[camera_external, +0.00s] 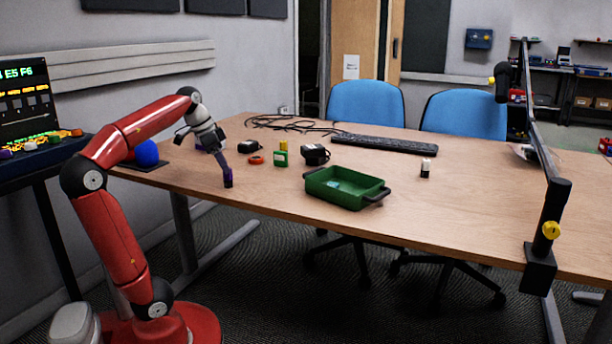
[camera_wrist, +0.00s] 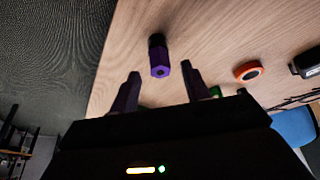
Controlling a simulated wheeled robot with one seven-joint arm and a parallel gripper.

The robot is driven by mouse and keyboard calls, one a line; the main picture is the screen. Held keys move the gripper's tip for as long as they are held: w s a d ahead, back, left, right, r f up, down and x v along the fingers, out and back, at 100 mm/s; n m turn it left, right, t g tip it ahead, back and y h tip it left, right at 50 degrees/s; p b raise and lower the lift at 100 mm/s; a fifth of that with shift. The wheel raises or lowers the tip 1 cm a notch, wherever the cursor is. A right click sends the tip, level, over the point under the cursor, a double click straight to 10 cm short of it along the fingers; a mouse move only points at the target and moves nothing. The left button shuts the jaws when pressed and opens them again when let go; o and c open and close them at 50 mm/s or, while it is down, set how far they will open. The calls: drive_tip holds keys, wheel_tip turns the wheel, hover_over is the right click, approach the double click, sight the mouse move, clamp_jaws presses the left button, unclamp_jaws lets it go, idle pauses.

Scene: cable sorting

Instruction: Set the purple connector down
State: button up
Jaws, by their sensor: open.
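The purple connector (camera_external: 228,177) is at the table's near left edge in the external view, with a purple body and a dark end. In the wrist view the purple connector (camera_wrist: 160,63) shows just beyond and between my fingertips, its purple end facing the camera. My gripper (camera_wrist: 161,72) is open, with a gap on both sides of the connector and nothing held. In the external view my wrist is above and left of the connector. How firmly the connector rests on the table is hard to tell.
An orange ring (camera_external: 256,160), a green block (camera_external: 281,158) and a black adapter (camera_external: 315,154) lie to the right. A green tray (camera_external: 338,204) stands farther right. A blue ball (camera_external: 147,153) is at the left. The table edge (camera_wrist: 104,68) is close to the connector.

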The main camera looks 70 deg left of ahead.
drive_tip(key=p+v, duration=0.1)
drive_tip(key=v, duration=0.6)
drive_tip(key=shift+s+r, duration=0.15)
drive_tip(key=shift+s, duration=0.05)
